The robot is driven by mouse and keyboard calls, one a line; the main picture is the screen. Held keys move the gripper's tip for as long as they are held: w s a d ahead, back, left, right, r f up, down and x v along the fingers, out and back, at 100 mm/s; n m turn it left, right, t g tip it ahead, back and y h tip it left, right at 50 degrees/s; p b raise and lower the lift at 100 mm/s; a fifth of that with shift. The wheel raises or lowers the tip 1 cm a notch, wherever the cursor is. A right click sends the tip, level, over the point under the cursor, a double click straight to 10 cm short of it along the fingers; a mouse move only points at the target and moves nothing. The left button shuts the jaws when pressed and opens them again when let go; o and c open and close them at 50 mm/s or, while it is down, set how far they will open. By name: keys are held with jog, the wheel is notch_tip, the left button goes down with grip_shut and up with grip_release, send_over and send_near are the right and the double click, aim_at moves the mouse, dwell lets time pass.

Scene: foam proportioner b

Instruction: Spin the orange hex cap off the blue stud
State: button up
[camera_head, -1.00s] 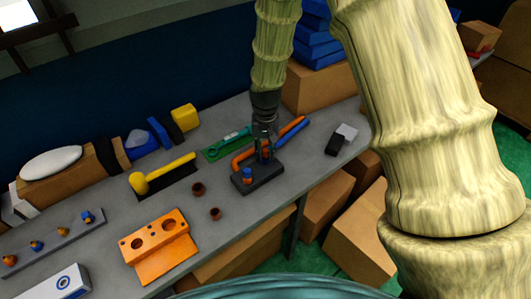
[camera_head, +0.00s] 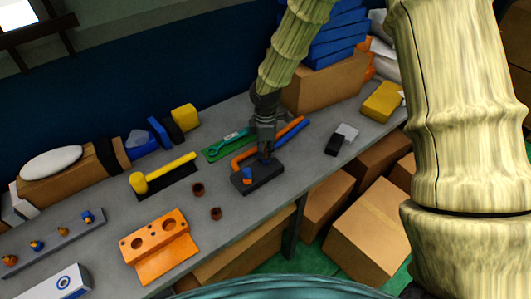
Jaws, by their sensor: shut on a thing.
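A dark block (camera_head: 265,179) lies on the grey bench. A small blue and orange piece (camera_head: 247,174) stands at its left end. My gripper (camera_head: 264,153) points down over the far right part of the block, apart from that piece. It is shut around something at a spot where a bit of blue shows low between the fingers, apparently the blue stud. The fingers hide the orange hex cap there, so its seating on the stud cannot be seen.
Behind the block lie an orange bent bar (camera_head: 240,160), a blue rod (camera_head: 292,132) and a green tray (camera_head: 225,147) with a teal wrench. Two brown cups (camera_head: 215,213), a yellow mallet (camera_head: 165,172) and an orange holed bracket (camera_head: 158,245) are to the left.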

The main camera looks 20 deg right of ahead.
jog(key=o, duration=0.5)
jog(key=shift+n, duration=0.5)
jog(key=o, duration=0.6)
jog(key=shift+r, duration=0.1)
notch_tip(320, 180, up, 12)
jog(key=shift+f, duration=0.1)
jog(key=shift+a, duration=0.1)
